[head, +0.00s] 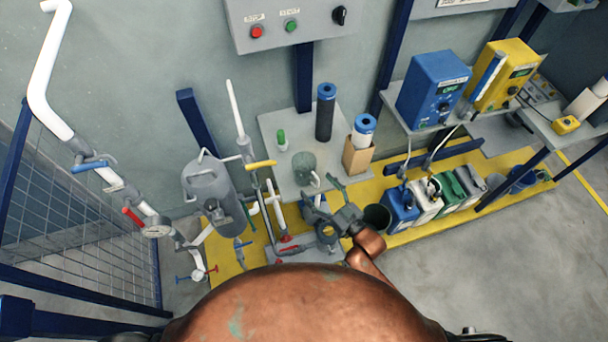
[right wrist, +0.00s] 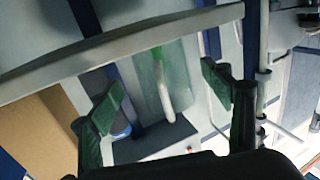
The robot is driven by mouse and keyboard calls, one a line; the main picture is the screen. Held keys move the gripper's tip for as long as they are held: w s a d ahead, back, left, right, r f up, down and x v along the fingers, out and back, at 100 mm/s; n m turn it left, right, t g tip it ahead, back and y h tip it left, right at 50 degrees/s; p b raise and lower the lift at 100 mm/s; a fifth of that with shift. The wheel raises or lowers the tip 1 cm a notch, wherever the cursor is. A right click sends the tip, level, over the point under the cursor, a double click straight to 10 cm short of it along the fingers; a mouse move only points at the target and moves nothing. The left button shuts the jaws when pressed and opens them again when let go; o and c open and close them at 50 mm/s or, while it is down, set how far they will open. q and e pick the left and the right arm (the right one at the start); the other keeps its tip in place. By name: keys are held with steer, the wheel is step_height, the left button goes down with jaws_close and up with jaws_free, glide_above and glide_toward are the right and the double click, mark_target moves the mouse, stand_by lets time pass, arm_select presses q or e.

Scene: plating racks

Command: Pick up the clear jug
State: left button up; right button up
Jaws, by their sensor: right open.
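The clear jug (head: 303,166) stands upright on a grey shelf (head: 272,136) in the head view, with its pale handle towards me. My right gripper (head: 322,194) is just in front of the handle, its two green-tipped fingers spread and nothing between them that I can see held. In the right wrist view the greenish see-through jug (right wrist: 182,72) and its white handle appear between the open fingers (right wrist: 160,92), beyond the fingertips. I cannot tell the exact gap. My left gripper is not in view.
A grey tank (head: 208,188) and pipes stand left. Coloured canisters (head: 400,208) stand low on the right.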

mark_target(297, 164)
steer(key=x, duration=0.4)
steer(key=r+x, duration=0.1)
steer(key=x, duration=0.2)
steer(key=c, duration=1.3)
